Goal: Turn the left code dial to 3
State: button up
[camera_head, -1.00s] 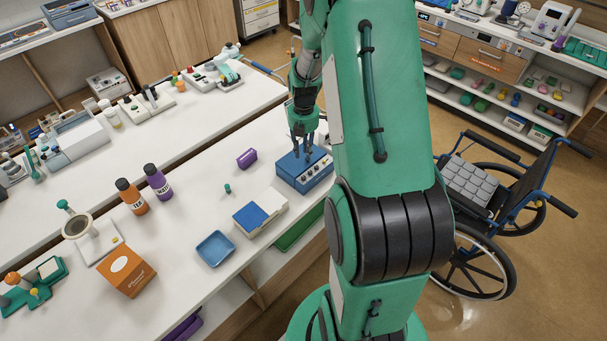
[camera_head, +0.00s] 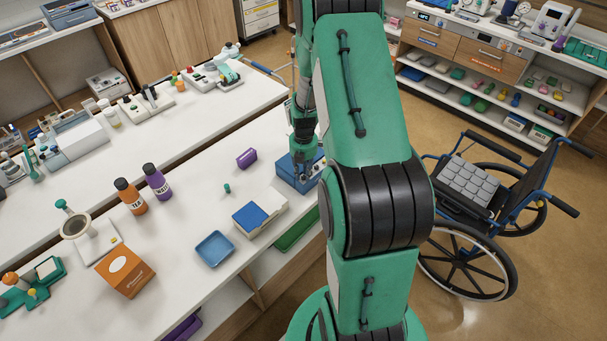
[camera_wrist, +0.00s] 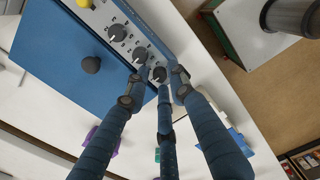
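A blue box (camera_head: 294,180) stands near the right end of the white table. The wrist view shows its grey front panel (camera_wrist: 128,42) with a row of three dark, white-marked dials: one farthest from my fingers (camera_wrist: 117,32), a middle one (camera_wrist: 139,54) and an end one (camera_wrist: 158,74). My gripper (camera_wrist: 161,73) has its three fingers spread around the end dial, with small gaps showing beside it; contact is unclear. In the head view my gripper (camera_head: 308,166) is at the box's front, partly hidden by my arm. The dial markings are too small to read.
A purple block (camera_head: 247,158), a blue-and-white box (camera_head: 259,215) and a blue tray (camera_head: 215,248) are on the table. A wheelchair (camera_head: 470,215) stands right.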

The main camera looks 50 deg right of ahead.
jog(key=shift+f, duration=0.15)
grip_shut()
jog(key=shift+m, duration=0.3)
jog(key=shift+m, duration=2.1)
grip_release()
